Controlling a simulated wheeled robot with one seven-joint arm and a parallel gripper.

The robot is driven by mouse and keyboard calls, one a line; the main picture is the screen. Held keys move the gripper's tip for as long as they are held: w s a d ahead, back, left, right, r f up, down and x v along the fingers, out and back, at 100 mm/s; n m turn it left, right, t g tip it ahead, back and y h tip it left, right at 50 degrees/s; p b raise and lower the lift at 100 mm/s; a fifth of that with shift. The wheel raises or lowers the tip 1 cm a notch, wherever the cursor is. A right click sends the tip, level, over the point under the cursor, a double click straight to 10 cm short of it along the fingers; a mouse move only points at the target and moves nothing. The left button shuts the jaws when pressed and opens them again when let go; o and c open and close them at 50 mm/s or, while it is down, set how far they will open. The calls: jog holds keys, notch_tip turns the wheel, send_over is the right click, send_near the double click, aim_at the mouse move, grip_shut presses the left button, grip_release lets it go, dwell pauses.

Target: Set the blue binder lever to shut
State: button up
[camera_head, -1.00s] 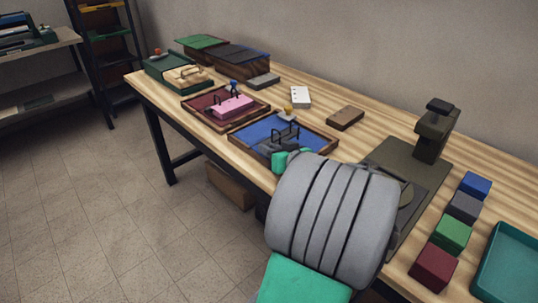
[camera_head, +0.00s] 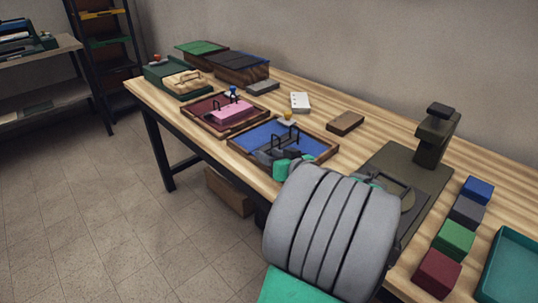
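The blue binder (camera_head: 255,134) lies open in a wooden-edged tray on the workbench, with dark rings standing up from its middle. A lever with a yellow knob (camera_head: 288,117) stands at its far edge; its lower part is hard to make out. My gripper (camera_head: 268,156), dark grey with a green part behind it, is over the near edge of the blue binder, on the near side of the rings and apart from the knob. My thick grey arm hides the area just in front. The fingertips are too small and dark to tell whether they are open.
A red binder (camera_head: 198,108) with pink sheets and a blue knob lies to the left, a green binder (camera_head: 161,77) beyond it. A brown block (camera_head: 345,122) and white card (camera_head: 300,102) lie behind. A dark press (camera_head: 435,135), several coloured blocks and a teal tray (camera_head: 511,268) are right.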

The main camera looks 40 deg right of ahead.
jog(key=v, duration=0.7)
jog(key=shift+s, duration=0.1)
